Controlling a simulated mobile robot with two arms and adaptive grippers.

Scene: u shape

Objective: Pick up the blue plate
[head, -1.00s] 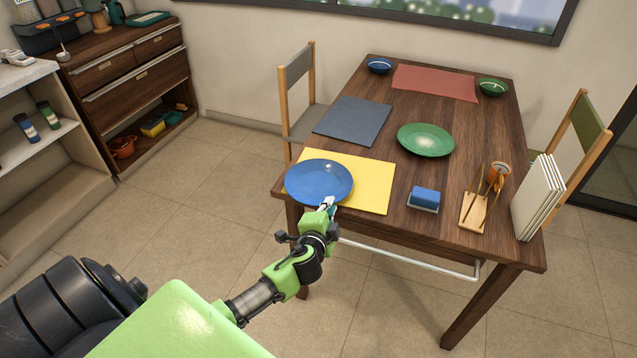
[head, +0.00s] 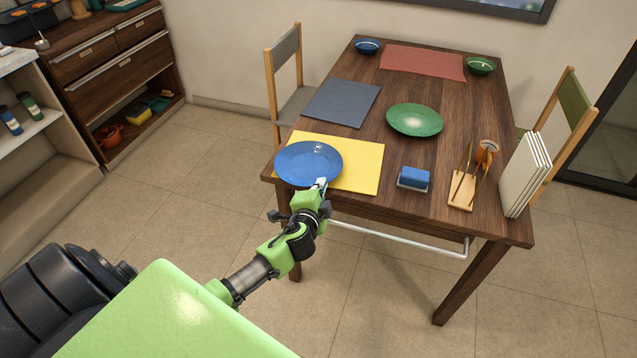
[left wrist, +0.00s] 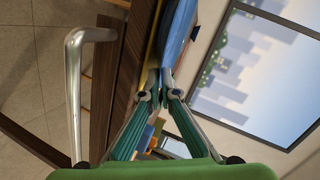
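The blue plate (head: 308,163) lies on the yellow placemat (head: 362,167) at the near left corner of the table, its near edge reaching past the mat. My left gripper (head: 320,184) is at the plate's near right rim. In the left wrist view the plate (left wrist: 176,32) shows edge-on at the fingertips. The two fingers (left wrist: 160,88) are close together there and look shut on the rim; the exact contact is partly hidden. The plate looks flat, with no clear gap below it. My right gripper is not in view.
On the wooden table (head: 345,208) are a green plate (head: 414,120), a blue sponge on a holder (head: 414,179), a wooden stand (head: 463,189) and upright white panels (head: 526,174). A metal rail (head: 400,240) runs below the near edge. A chair (head: 284,75) stands at the left.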

